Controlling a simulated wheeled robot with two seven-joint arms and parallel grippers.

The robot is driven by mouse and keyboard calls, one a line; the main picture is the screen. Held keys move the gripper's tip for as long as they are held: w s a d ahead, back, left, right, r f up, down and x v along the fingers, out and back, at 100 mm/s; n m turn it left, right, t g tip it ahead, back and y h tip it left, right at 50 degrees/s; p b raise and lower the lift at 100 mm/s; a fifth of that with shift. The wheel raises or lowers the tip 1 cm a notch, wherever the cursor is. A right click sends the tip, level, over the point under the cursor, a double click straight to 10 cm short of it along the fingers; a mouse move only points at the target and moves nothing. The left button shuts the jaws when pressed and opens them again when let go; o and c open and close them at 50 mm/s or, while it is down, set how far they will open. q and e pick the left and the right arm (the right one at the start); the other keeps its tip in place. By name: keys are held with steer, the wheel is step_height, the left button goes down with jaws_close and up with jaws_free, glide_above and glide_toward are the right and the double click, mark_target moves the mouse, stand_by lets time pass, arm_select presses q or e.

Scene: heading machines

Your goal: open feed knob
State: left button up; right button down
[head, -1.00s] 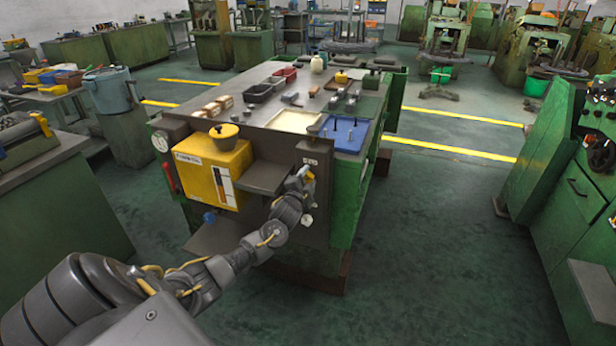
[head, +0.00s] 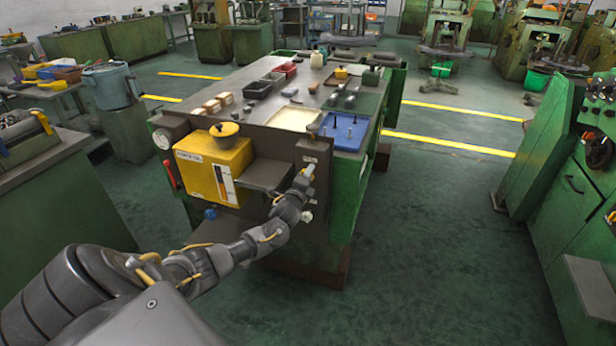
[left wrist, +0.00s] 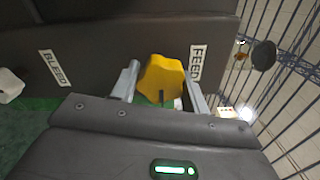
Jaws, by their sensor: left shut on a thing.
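The yellow lobed feed knob (left wrist: 160,78) sits beside the FEED label (left wrist: 197,62) on a dark panel in the left wrist view. My left gripper (head: 306,172) reaches the front right panel (head: 312,190) of the green machine in the head view. Its two metal fingers stand on either side of the knob, shut on it. In the head view the knob is mostly hidden by the gripper. A BLEED label (left wrist: 54,68) is further left in the left wrist view, with a white knob (left wrist: 9,86) near it. My right gripper is not in view.
A yellow oiler box (head: 213,165) and a dark shelf (head: 265,176) stick out left of the gripper. A blue tray (head: 345,132) lies on the machine top above. The floor right of the machine is clear up to a green cabinet (head: 560,200).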

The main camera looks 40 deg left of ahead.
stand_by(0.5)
arm_select(q)
steer(key=o, duration=1)
steer(key=v, duration=1)
steer(key=shift+s+d+b, duration=0.2)
steer(key=shift+s+b, duration=0.15)
